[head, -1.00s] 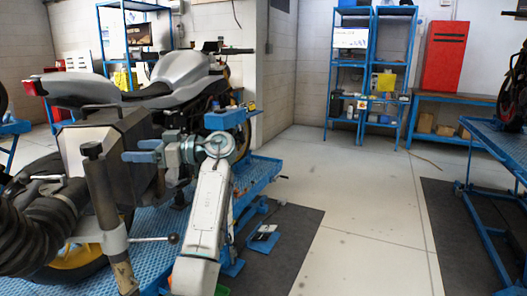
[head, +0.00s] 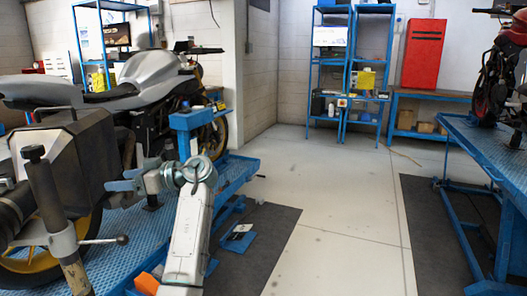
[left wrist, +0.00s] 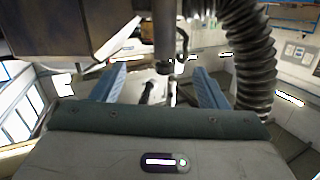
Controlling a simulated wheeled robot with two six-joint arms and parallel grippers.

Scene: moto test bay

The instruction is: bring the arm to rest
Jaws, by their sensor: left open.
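My left arm rises from the bottom of the head view, with its wrist bent toward the left. My left gripper (head: 112,190) points left with blue fingers, beside a dark box-shaped unit (head: 75,165). In the left wrist view my left gripper (left wrist: 160,82) has its two blue fingers wide apart with nothing held between them. A ribbed hose (left wrist: 252,60) and a dark box (left wrist: 85,28) show close around the fingers there. I cannot tell whether they touch. My right gripper is not in view.
A grey motorcycle (head: 140,85) stands on a blue lift (head: 235,178) at left. A lever stand (head: 62,240) is near. Blue shelves (head: 352,65), a red cabinet (head: 423,55) and another blue lift (head: 480,150) lie beyond. The pale floor (head: 335,215) in the middle is clear.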

